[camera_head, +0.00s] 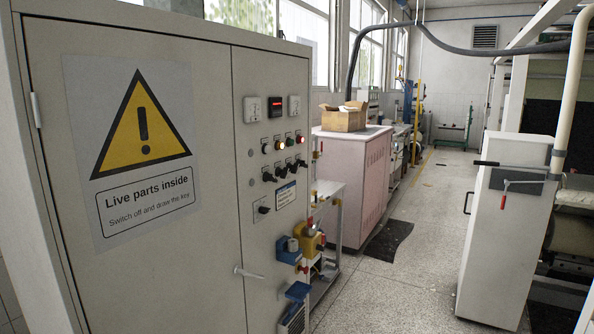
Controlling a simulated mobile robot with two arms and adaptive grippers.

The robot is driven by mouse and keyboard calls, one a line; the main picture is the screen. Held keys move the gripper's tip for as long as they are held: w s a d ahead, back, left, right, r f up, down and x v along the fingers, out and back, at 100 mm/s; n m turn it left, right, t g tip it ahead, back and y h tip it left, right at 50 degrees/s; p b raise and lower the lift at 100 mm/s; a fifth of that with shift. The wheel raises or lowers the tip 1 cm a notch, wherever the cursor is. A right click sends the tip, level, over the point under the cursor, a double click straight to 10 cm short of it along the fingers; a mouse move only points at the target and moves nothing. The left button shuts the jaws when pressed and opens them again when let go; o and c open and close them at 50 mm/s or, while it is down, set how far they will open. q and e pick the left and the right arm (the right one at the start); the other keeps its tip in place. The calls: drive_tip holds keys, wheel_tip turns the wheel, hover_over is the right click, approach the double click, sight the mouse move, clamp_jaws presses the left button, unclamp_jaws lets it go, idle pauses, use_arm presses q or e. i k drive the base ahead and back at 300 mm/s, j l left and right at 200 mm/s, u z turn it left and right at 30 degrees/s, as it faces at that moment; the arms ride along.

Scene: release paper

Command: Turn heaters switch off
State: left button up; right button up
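A grey electrical cabinet (215,215) fills the left side of the head view. Its right door carries a control panel with several black rotary switches; one is at the row's left end (268,177). Another black switch (263,209) sits alone lower down, beside a small label plate (285,195). The labels are too small to read, so I cannot tell which switch is the heaters switch. Above the switches are small indicator lamps, one glowing yellowish (281,146), and a display with red digits (275,108). Neither of my grippers is in view.
A light door handle (248,273) sticks out from the cabinet. Blue and yellow equipment (307,240) stands by its right edge. Beyond is a pinkish cabinet (354,187) with a cardboard box (343,117) on top. A white cabinet (507,240) stands right. The speckled floor (405,285) between is open.

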sight(293, 168)
drive_tip(key=i+l+u, duration=0.2)
drive_tip(key=i+l, duration=1.1)
drive_tip(key=i, duration=0.1)
